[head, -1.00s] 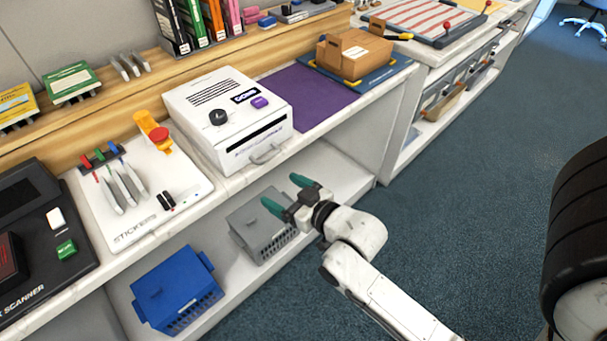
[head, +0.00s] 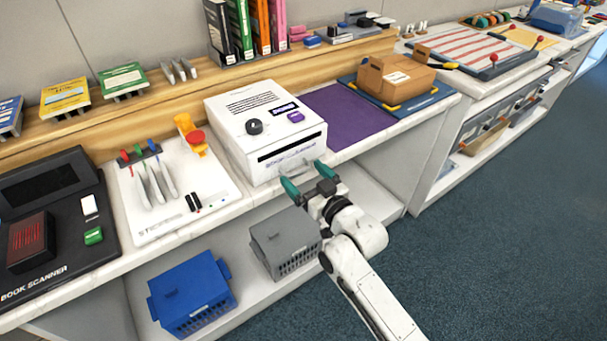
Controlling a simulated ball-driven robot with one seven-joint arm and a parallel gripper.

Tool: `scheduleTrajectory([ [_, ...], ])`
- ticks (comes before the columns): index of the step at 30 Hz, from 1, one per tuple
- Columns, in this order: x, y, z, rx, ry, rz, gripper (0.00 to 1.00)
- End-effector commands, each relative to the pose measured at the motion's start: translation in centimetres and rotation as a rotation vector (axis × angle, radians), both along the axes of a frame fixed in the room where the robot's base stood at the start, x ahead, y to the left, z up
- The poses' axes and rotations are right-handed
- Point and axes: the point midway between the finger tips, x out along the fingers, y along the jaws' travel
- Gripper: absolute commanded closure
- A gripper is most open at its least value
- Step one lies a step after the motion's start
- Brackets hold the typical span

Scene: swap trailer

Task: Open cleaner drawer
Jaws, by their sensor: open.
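The cleaner (head: 266,130) is a white box with a black knob, a purple button and a dark slot in its front face. It stands on the white counter. Its drawer handle (head: 294,169) is a small grey bar low on the front, and the drawer looks shut. My gripper (head: 304,178) has two green-tipped fingers, spread apart with nothing between them. It is at the front of the cleaner, close to the handle, with the fingertips seen just below and right of it. I cannot tell whether they touch the handle.
A purple mat (head: 350,117) and a cardboard box (head: 396,78) lie to the right. A sticker board (head: 180,195) and a book scanner (head: 50,225) are to the left. A grey crate (head: 285,243) and a blue crate (head: 190,293) sit on the shelf below.

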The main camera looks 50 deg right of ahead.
Motion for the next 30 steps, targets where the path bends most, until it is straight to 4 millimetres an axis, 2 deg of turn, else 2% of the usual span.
scheduleTrajectory([
  [4, 0.82, -0.20, 0.00, 0.000, 0.000, 0.000, 0.06],
  [12, 0.91, -0.23, -0.03, 0.000, 0.001, 0.000, 0.06],
  [30, 0.83, -0.32, -0.03, 0.000, 0.001, -0.002, 0.62],
])
